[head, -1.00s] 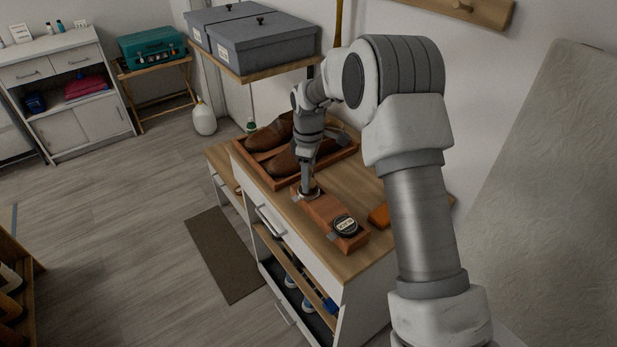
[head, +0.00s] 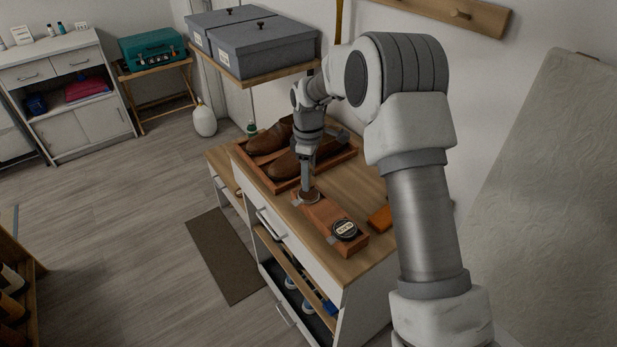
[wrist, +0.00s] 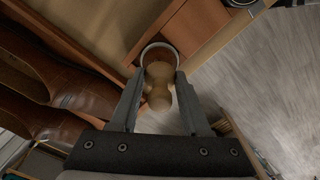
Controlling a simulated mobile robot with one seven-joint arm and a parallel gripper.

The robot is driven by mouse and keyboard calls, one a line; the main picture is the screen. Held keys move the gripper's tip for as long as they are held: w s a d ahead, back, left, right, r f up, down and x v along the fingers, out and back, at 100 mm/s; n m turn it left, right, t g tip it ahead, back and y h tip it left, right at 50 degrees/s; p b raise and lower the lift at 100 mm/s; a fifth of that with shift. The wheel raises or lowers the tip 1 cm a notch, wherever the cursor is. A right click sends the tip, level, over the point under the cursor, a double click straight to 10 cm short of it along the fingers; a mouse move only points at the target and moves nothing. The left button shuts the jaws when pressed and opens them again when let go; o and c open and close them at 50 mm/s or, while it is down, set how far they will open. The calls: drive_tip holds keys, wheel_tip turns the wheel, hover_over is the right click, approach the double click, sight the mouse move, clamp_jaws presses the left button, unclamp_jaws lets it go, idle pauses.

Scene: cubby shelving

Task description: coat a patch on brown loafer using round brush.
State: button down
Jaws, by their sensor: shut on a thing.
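My gripper (head: 307,183) points down over the far end of a reddish wooden block on the bench top. In the wrist view my gripper (wrist: 159,82) is shut on the pale wooden handle of the round brush (wrist: 158,99). The brush's round end has a pale rim and is at or just above the block; I cannot tell if it touches. The brush also shows under the gripper in the head view (head: 309,196). The brown loafer (head: 284,166) lies beside its mate (head: 265,140) in a wooden tray behind the gripper. Both loafers show at left in the wrist view (wrist: 48,122).
A round dark tin (head: 345,230) sits on the near end of the wooden block (head: 325,217). An orange-brown item (head: 380,217) lies to its right. The tray (head: 273,186) has raised edges. A shelf with grey boxes (head: 262,47) hangs above the loafers. Bare bench top lies between.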

drive_tip(key=shift+r+p, duration=1.35)
drive_tip(key=shift+r, duration=0.95)
